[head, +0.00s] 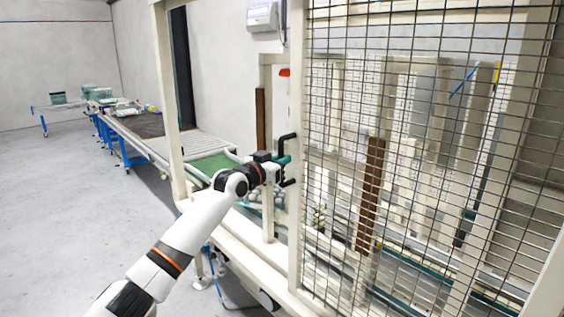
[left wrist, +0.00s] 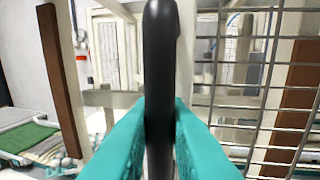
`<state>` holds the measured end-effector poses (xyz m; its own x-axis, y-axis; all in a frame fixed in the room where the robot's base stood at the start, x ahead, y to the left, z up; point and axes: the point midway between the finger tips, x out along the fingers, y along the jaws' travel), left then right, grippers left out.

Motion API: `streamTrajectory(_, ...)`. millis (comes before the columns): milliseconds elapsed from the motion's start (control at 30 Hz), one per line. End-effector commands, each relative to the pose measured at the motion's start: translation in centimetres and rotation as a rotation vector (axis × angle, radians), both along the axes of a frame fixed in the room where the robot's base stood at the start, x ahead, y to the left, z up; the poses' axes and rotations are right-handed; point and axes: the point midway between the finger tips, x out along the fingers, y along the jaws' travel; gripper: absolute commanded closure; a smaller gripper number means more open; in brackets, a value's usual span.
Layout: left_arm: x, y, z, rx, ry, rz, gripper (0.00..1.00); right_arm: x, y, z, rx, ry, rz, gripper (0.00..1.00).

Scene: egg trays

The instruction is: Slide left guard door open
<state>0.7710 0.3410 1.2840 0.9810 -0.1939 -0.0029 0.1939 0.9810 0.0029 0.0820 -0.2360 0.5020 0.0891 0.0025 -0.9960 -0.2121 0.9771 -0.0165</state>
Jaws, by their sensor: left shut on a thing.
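The guard door (head: 297,130) is a cream frame with dark wire mesh, standing upright at the centre right of the head view. A black handle (head: 289,181) sits on its left upright. My left gripper (head: 284,161) is at that handle. In the left wrist view the teal fingers (left wrist: 160,130) are shut on the black handle (left wrist: 161,45), one on each side. To the left of the door's upright there is an open gap in the frame. My right gripper is not in view.
A conveyor with a green belt (head: 212,164) runs from the gap toward the back left. A long table (head: 135,122) and a trolley with packs (head: 58,104) stand further back. A cream post (head: 168,100) stands left of the gap. The grey floor at left is clear.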

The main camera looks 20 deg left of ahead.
Motion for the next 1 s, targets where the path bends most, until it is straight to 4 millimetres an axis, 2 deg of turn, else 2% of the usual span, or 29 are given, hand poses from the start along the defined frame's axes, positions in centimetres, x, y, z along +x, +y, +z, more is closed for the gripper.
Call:
streamTrajectory(233,0.0,-0.2,0.3,-0.003,-0.008,-0.003,1.00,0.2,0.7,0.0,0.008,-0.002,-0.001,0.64)
streamTrajectory(267,0.0,-0.2,0.3,-0.003,-0.008,-0.003,0.84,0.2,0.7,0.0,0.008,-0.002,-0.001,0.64)
streamTrajectory(367,0.0,-0.1,0.2,-0.002,-0.007,-0.002,0.68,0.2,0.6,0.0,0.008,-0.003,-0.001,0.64)
streamTrajectory(400,0.0,-0.1,0.2,-0.002,-0.007,-0.002,0.66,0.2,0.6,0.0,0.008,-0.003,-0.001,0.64)
streamTrajectory(767,-0.5,0.1,0.0,-0.002,-0.005,-0.001,0.66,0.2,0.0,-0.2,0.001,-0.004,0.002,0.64)
streamTrajectory(867,-1.6,0.3,-0.2,-0.001,-0.004,-0.002,0.66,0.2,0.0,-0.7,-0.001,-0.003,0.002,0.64)
streamTrajectory(1000,-4.0,0.8,-0.3,0.001,-0.004,-0.001,0.66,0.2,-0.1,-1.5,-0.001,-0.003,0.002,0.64)
